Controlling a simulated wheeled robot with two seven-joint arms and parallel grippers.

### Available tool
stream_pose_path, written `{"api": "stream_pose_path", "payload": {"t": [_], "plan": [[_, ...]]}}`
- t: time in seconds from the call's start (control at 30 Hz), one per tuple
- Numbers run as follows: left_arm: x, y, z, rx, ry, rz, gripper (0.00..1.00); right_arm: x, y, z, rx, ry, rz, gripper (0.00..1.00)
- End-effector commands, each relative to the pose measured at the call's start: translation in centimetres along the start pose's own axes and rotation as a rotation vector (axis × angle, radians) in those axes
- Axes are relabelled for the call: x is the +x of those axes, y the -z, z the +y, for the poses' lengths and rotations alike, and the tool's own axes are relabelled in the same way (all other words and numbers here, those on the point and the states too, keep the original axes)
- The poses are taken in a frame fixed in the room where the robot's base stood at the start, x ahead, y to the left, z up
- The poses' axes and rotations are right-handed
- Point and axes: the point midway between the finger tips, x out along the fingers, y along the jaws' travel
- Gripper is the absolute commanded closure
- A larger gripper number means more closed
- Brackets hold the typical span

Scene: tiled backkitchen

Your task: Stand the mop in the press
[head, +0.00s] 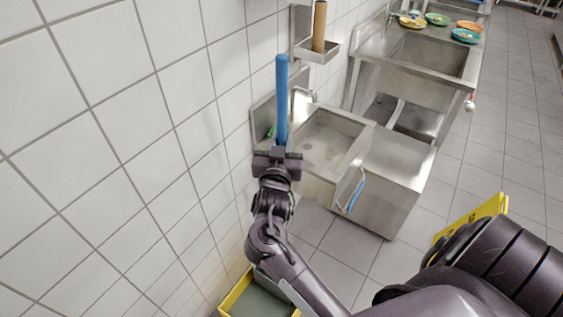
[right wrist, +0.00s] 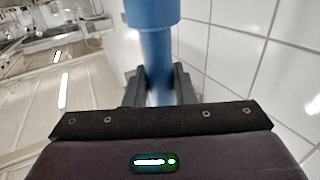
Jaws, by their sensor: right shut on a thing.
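The mop shows as an upright blue handle (head: 282,98) in the head view, close to the tiled wall. My right gripper (head: 279,153) is shut on this handle near the lower end of its visible part. In the right wrist view the blue handle (right wrist: 153,45) runs up between the two dark fingers (right wrist: 160,86). The mop's head is hidden behind my arm or out of view. A yellow-rimmed container with a grey-green inside (head: 240,292), perhaps the press bucket, is at the bottom edge, partly covered by my right arm. My left gripper is not in view.
A steel sink (head: 326,145) stands against the wall just beyond the gripper, with a blue cloth-like item (head: 355,194) on its front. A steel counter (head: 375,47) with several coloured plates is farther back. A yellow panel (head: 470,217) stands on the right. Floor beyond it is clear.

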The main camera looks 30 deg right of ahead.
Motion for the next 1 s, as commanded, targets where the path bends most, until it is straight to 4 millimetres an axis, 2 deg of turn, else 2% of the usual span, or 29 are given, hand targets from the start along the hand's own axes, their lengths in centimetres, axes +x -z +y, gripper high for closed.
{"api": "stream_pose_path", "payload": {"t": [0.13,0.4,0.87,0.9,1.0], "plan": [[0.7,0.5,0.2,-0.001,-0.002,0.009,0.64,0.0,-0.5,0.0,0.002,0.000,0.007,1.00],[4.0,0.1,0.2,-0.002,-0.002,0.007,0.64,0.0,-4.0,0.0,0.002,0.000,0.006,1.00],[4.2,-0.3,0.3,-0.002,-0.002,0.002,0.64,0.0,-4.4,0.0,0.001,0.000,0.005,1.00],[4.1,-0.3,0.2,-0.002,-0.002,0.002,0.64,0.0,-4.6,0.0,-0.001,0.000,-0.001,0.72],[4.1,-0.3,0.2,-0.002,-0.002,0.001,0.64,0.0,-4.6,0.0,-0.001,0.000,-0.001,0.58]]}}
